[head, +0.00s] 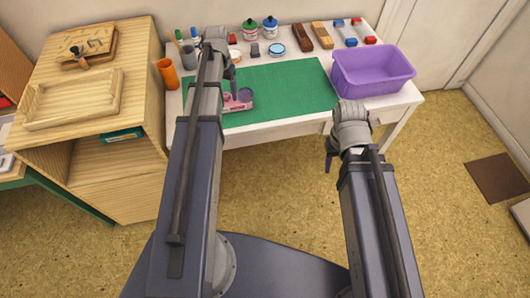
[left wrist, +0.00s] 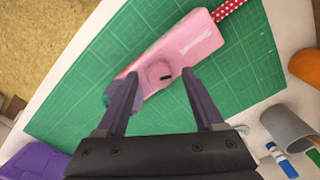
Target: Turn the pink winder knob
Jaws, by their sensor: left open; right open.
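The pink winder body (left wrist: 180,52) lies on the green cutting mat (left wrist: 245,65), seen from above in the left wrist view. Its round pink knob (left wrist: 160,74) shows a dark mark and sits between and beyond my open left fingertips (left wrist: 154,82). I cannot tell whether the fingers touch it. In the head view the pink winder (head: 238,100) is partly hidden by my left arm, with my left gripper (head: 232,82) over it. My right gripper (head: 331,155) hangs in front of the table, away from the winder; its fingers are small in view.
A purple bin (head: 372,75) stands at the table's right. An orange cup (head: 167,74) stands at the left edge. Paint jars (head: 250,28), inkpads and brown blocks (head: 322,35) line the back. The mat's right part is clear. A wooden cabinet (head: 90,110) adjoins the left side.

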